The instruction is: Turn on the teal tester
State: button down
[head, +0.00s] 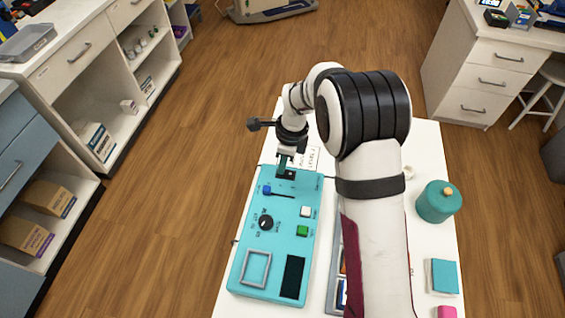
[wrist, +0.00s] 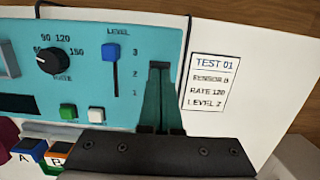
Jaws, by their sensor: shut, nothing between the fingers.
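The teal tester (head: 262,205) lies on the white table; its upper part fills much of the wrist view (wrist: 140,40). My gripper (head: 287,171) is shut and empty at the tester's far end. In the wrist view the fingers (wrist: 160,100) reach over the panel right of the level slider. A dark part (head: 291,174) shows at the fingertips; I cannot tell whether it is a switch or whether they touch it. The blue slider knob (wrist: 110,51) is near 3. The black rate knob (wrist: 52,61) seems to point near 60. Green (wrist: 68,112) and white (wrist: 115,113) buttons sit below.
A card (wrist: 210,80) beside the tester reads TEST 01, sensor B, rate 120, level 2. Blocks marked A (wrist: 27,153) and B (wrist: 57,152) lie beside the tester. A teal canister (head: 438,203) and teal box (head: 443,276) stand right of my arm.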

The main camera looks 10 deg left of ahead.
jog(key=shift+a+f, duration=0.1)
jog(key=shift+f, duration=0.1)
dwell(0.3)
jog(key=shift+d+r, duration=0.2)
jog(key=shift+d, duration=0.6)
notch_tip(320, 180, up, 14)
jog(key=d, duration=0.2)
